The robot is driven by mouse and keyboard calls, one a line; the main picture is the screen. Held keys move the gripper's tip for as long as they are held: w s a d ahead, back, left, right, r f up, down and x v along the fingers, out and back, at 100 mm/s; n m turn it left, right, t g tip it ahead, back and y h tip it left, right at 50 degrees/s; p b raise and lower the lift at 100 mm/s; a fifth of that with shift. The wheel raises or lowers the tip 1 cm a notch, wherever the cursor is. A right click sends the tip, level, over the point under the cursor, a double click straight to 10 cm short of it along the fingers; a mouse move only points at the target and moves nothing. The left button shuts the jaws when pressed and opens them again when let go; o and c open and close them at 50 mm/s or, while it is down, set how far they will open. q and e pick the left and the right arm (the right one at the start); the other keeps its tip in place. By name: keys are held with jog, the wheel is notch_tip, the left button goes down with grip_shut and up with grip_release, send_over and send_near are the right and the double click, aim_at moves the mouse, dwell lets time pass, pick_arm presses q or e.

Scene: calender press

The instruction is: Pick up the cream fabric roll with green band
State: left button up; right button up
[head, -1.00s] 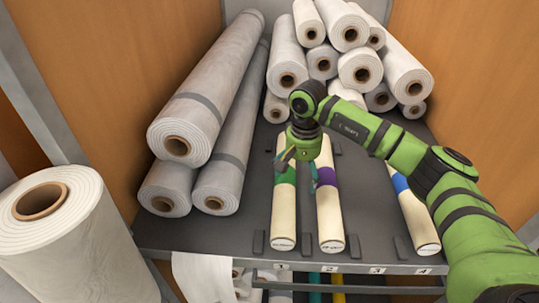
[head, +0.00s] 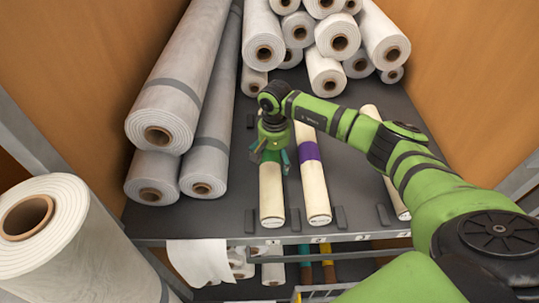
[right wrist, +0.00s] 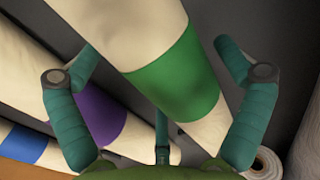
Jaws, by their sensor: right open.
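The cream fabric roll with green band (head: 271,192) lies on the dark shelf in the head view, its upper part hidden under my right gripper. In the right wrist view its green band (right wrist: 178,80) fills the middle, between the spread fingers. My right gripper (head: 270,158) is open over the band, with the fingers on either side of the roll. I cannot tell whether they touch it. The gripper also shows in the right wrist view (right wrist: 160,115). My left gripper is not in view.
A cream roll with purple band (head: 314,185) lies close to the right of the green-banded one. Large grey-banded rolls (head: 210,140) lie to the left. Several plain rolls (head: 327,72) are stacked behind. Low dark stops (head: 340,217) stand along the shelf front.

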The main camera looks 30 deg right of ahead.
jog(key=c, duration=1.3)
jog(key=shift+c, duration=0.5)
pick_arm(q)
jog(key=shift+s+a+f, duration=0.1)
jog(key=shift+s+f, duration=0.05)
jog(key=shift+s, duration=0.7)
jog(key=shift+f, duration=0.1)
pick_arm(e)
jog(key=shift+w+r, duration=0.1)
jog(key=shift+r, duration=0.05)
